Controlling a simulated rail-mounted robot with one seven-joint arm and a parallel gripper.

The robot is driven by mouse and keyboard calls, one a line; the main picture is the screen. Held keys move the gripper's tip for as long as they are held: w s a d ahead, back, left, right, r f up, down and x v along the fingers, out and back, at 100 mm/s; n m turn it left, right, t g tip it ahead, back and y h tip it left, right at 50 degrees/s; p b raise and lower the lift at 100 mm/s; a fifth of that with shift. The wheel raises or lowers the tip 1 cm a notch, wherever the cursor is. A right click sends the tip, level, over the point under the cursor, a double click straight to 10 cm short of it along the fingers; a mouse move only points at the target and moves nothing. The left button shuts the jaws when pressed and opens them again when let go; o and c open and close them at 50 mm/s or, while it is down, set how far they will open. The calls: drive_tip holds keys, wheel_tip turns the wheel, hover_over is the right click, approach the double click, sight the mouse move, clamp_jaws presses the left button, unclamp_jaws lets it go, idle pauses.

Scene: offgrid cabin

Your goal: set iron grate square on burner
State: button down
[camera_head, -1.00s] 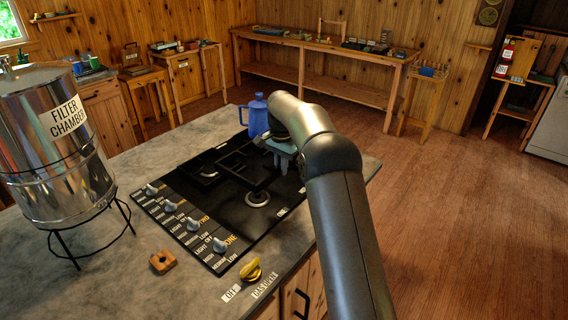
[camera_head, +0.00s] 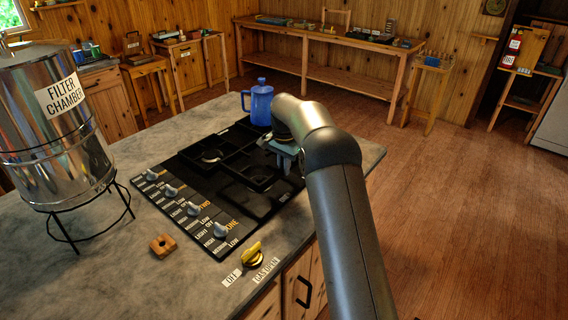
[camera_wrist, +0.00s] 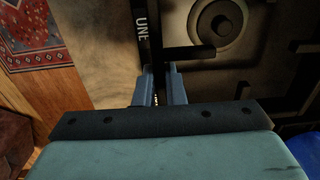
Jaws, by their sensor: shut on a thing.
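The black iron grate (camera_wrist: 188,53) is in my gripper, and one of its bars runs between the fingers in the wrist view. My gripper (camera_wrist: 158,88) is shut on that bar; in the head view my gripper (camera_head: 287,168) is at the right side of the black cooktop (camera_head: 180,182). The grate's square outline lies over the nearer right part of the cooktop. A round burner (camera_wrist: 222,22) shows beneath a bar in the wrist view, off the bar's end. I cannot tell whether the grate touches the cooktop or hovers just above it.
A blue jug (camera_head: 260,104) stands close behind my gripper. Several knobs (camera_head: 193,209) line the cooktop's left edge. A yellow gas valve (camera_head: 252,254), a wooden block (camera_head: 162,245) and a steel filter chamber (camera_head: 55,130) stand on the grey counter (camera_head: 130,285).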

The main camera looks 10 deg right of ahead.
sight(284, 191)
drive_tip(key=shift+f+b, duration=1.55)
drive_tip(key=shift+f, duration=1.6)
drive_tip(key=shift+f, duration=0.55)
idle(1.5)
drive_tip(key=c, duration=1.4)
unclamp_jaws()
drive_tip(key=shift+c, duration=0.2)
drive_tip(key=shift+o, duration=1.3)
drive_tip(key=shift+f, duration=0.15)
drive_tip(key=o, duration=0.3)
drive_tip(key=shift+r+p, duration=2.3)
drive_tip(key=shift+r, duration=1.3)
